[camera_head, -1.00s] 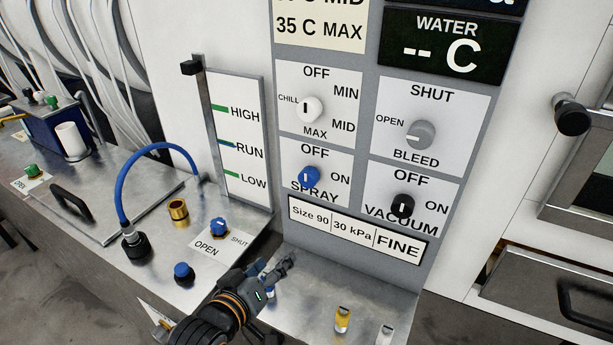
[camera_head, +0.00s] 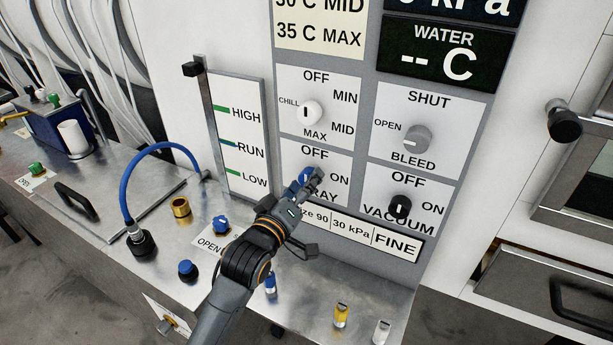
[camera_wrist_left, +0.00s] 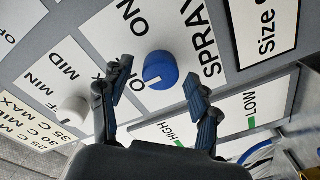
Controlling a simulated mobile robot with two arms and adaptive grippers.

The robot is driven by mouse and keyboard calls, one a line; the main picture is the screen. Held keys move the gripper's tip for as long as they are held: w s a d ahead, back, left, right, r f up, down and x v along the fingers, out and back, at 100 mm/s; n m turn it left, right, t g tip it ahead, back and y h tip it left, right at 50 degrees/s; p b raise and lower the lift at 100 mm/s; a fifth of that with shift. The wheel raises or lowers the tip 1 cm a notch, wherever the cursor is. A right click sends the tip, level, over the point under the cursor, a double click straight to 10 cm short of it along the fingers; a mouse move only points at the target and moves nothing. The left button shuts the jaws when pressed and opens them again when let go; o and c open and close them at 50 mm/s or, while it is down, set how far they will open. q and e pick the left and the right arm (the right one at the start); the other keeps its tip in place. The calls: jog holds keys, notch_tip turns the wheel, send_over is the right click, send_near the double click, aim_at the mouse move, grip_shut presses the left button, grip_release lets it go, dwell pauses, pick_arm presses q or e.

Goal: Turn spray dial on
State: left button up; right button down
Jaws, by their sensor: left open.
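The blue spray dial (camera_head: 304,176) is on the grey control panel, between the OFF and ON labels and above the word SPRAY. My left gripper (camera_head: 316,178) is at the dial in the head view and partly covers it and its label. In the left wrist view the blue dial (camera_wrist_left: 160,70) shows whole, with a white pointer mark on its face. My left gripper (camera_wrist_left: 160,88) is open there, one finger to each side of the dial, with gaps between the fingers and the dial. My right gripper is not in view.
The white chill dial (camera_head: 310,112) is above the spray dial. The grey bleed dial (camera_head: 416,138) and black vacuum dial (camera_head: 400,207) are to the right. A level gauge (camera_head: 240,140) stands to the left. A steel bench with a blue hose (camera_head: 150,155) lies below.

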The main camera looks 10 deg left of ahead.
pick_arm(q)
jog(key=shift+x, duration=0.8)
jog(key=shift+c, duration=0.5)
jog(key=c, duration=1.1)
